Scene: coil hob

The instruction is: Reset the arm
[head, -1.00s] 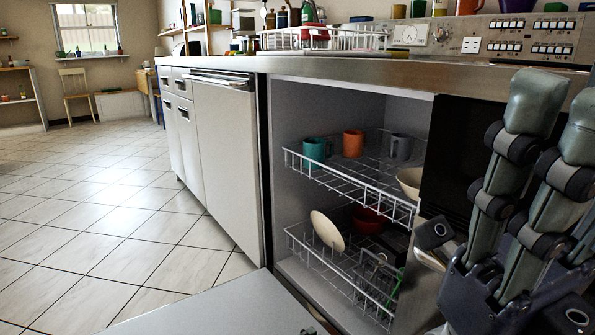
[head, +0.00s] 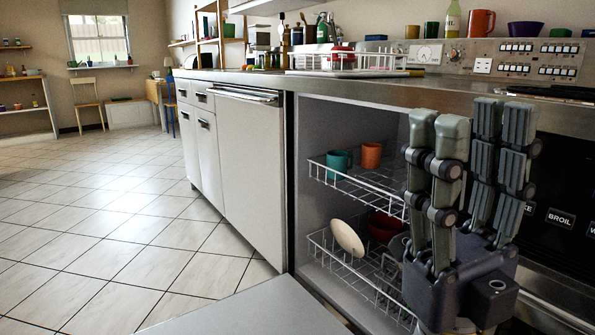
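My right gripper (head: 470,128) points upward in front of the right side of the open dishwasher (head: 320,133). Its grey jointed fingers stand apart with nothing visible between them, so it is open and empty. It hides the right part of both racks. My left gripper is not in view.
The upper rack (head: 352,190) holds a teal mug (head: 338,162) and an orange mug (head: 371,156). The lower rack (head: 345,266) holds a cream plate (head: 347,238) and a red bowl (head: 384,226). The lowered door (head: 250,308) lies in front. Floor (head: 130,240) at left is clear.

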